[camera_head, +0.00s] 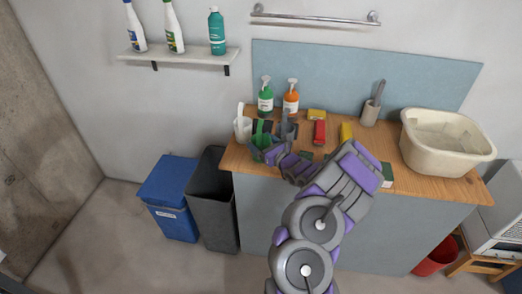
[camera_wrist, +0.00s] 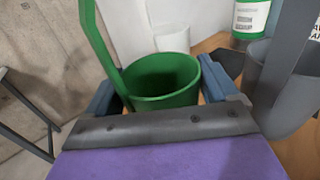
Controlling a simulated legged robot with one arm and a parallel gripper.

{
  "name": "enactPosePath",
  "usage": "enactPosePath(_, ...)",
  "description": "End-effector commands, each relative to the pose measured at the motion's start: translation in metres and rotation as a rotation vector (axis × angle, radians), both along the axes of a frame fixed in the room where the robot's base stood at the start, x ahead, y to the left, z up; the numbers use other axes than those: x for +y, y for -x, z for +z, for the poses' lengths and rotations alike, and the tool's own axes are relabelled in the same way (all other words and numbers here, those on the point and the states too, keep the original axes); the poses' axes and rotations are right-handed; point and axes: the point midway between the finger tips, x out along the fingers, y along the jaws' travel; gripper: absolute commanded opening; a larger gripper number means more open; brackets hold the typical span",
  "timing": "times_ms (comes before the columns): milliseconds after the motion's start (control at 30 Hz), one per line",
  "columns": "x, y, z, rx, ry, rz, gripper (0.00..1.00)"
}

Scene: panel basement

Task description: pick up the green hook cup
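The green hook cup (camera_head: 261,138) stands at the left end of the wooden counter, partly hidden behind my gripper (camera_head: 275,152). In the wrist view the green hook cup (camera_wrist: 165,82) is directly ahead, with its tall hook strip rising at the left. My gripper (camera_wrist: 160,92) is open, with one blue-grey finger on each side of the cup. I cannot tell whether either finger touches it. The cup's lower part is hidden behind the gripper's body.
A grey hook cup (camera_wrist: 283,85) stands close at the right, and a white cup (camera_head: 242,129) close behind. Green and orange pump bottles (camera_head: 265,100) stand further back. A red item (camera_head: 319,133) and a cream basin (camera_head: 447,150) are to the right. Bins (camera_head: 213,205) stand left of the counter.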

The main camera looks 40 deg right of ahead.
Motion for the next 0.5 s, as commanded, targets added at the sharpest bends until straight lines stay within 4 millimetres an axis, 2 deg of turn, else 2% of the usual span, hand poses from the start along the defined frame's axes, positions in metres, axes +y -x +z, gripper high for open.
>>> enactPosePath(33, -0.0002, 0.0002, -0.0003, 0.001, 0.000, -0.001, 0.79)
enactPosePath(267, 0.0011, -0.0001, -0.0005, 0.002, 0.001, -0.001, 0.57)
enactPosePath(500, 0.0022, -0.0003, 0.0004, 0.003, 0.002, 0.000, 0.55)
